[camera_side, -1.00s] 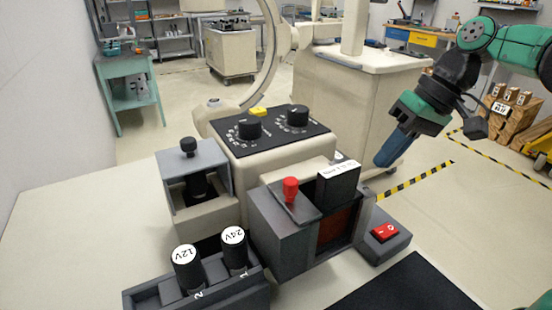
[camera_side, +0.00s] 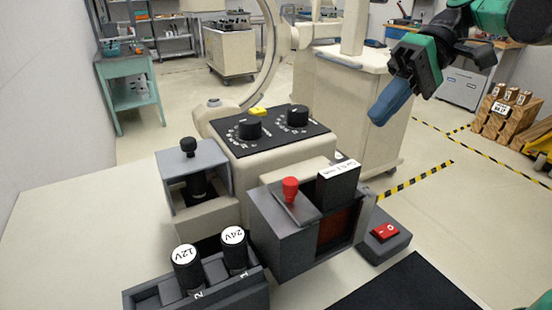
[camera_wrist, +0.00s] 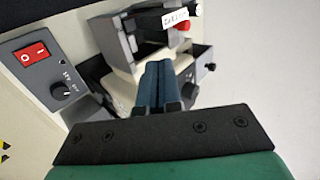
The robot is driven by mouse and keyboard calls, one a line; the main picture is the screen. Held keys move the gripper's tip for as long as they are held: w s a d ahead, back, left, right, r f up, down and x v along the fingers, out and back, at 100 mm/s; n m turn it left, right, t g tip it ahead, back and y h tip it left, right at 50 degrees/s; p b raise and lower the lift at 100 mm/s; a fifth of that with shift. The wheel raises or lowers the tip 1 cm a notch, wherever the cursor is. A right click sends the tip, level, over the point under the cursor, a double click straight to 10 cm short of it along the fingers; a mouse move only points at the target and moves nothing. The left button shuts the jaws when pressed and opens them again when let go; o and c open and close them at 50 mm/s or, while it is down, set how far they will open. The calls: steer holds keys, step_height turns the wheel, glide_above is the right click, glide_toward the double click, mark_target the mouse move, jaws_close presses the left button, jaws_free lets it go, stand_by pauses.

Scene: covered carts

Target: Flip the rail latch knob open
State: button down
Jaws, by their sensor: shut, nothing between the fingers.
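A red knob (camera_side: 290,188) stands on a narrow grey plate on top of a dark grey box (camera_side: 285,240), beside a black block (camera_side: 338,187) with a white label. The red knob (camera_wrist: 184,26) is partly hidden behind the label in the wrist view. I take it as the latch knob, though no marking confirms this. My gripper (camera_side: 376,118) is shut and empty, raised to the right of and above the box, apart from the knob. Its blue fingers (camera_wrist: 157,85) are together in the wrist view.
A black knob (camera_side: 188,145) tops a grey housing at left. A dial panel (camera_side: 272,128) stands behind. A red switch (camera_side: 385,232) is at right. Labelled black cylinders (camera_side: 187,272) sit in a front holder. Air around my gripper is free.

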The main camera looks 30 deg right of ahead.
mark_target(293, 181)
steer(key=x, duration=0.3)
steer(key=a+r+x, duration=0.1)
steer(key=x, duration=0.6)
steer(key=shift+a+r, duration=0.15)
steer(key=shift+a, duration=0.65)
steer(key=shift+a, duration=1.25)
